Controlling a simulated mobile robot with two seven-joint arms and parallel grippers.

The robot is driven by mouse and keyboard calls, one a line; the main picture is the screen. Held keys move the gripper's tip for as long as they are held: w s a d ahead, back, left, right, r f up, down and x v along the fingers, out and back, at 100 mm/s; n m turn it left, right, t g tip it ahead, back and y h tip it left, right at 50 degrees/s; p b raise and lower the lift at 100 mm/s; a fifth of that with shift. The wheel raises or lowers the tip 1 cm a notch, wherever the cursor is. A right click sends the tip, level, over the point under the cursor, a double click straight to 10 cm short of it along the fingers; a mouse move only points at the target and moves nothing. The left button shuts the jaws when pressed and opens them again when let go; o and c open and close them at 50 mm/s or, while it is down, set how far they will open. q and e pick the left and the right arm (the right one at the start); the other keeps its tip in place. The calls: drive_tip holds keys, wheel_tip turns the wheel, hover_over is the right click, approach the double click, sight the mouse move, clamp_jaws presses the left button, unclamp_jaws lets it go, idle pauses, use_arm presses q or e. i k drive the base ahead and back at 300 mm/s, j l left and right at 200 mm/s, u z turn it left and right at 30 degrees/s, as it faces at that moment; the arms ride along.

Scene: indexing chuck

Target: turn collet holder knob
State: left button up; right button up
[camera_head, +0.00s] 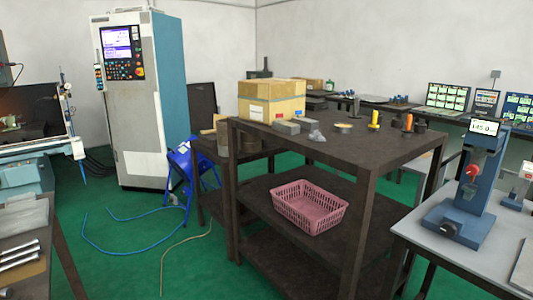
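Neither of my grippers is in view. I cannot make out for certain which thing is the collet holder or its knob. A blue bench device (468,219) with a lit display (486,127) stands upright on the light table at the right. A dark round knob (449,229) shows on the front of its base, and a red round part (472,172) is higher up on it. Nothing of mine touches the device.
A dark shelved table (340,150) fills the middle, with a cardboard box (271,98) on top and a pink basket (308,208) on its shelf. A control cabinet (138,130) stands behind left. Blue hose (120,252) lies on the green floor.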

sight(472, 169)
drive_tip(key=z, duration=1.3)
